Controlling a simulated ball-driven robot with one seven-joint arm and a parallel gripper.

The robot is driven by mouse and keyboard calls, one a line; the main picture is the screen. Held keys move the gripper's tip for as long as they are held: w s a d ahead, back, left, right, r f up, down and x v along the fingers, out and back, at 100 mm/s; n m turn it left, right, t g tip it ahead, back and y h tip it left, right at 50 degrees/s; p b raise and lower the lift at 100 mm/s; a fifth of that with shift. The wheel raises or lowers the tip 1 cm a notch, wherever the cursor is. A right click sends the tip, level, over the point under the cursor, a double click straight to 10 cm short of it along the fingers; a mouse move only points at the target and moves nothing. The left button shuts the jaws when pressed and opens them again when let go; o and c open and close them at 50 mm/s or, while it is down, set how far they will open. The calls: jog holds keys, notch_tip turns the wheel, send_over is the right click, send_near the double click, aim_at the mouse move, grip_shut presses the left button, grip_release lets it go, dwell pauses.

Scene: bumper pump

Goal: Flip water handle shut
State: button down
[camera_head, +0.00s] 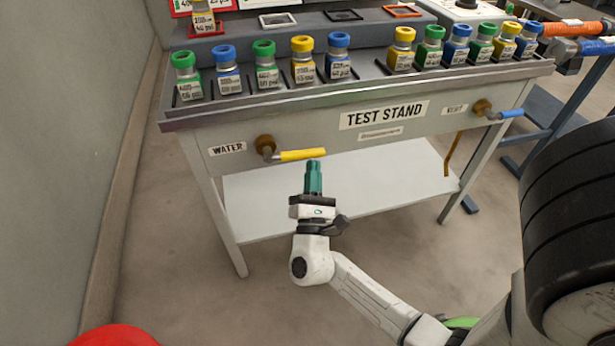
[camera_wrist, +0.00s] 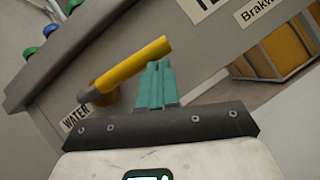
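The yellow water handle (camera_head: 302,155) extends to the right, nearly level, from its brass valve (camera_head: 265,144) on the front of the test stand. The WATER label (camera_head: 227,149) is to the left of the valve. My gripper (camera_head: 314,165) is just below the handle's free end, its teal fingers pointing up toward the stand. In the wrist view, the yellow handle (camera_wrist: 135,62) slants up and right, passing close to the fingertips (camera_wrist: 158,66). The teal fingers look pressed together with nothing between them. I cannot tell whether they touch the handle.
The blue VENT handle (camera_head: 511,114) is on the stand's right. Several capped bottles (camera_head: 302,60) line the stand's top (camera_head: 350,93). A lower white shelf (camera_head: 390,193) lies behind my gripper. A large black tire (camera_head: 570,200) is at right, and a red round object (camera_head: 112,337) at bottom left.

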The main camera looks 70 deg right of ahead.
jog(key=shift+s+d+r, duration=0.25)
jog(key=shift+r, duration=0.6)
jog(key=s+a+f+b, duration=0.3)
jog(key=s+a+f, duration=0.2)
jog(key=f, duration=0.5)
jog(key=shift+s+a, duration=0.3)
jog(key=shift+a, duration=0.85)
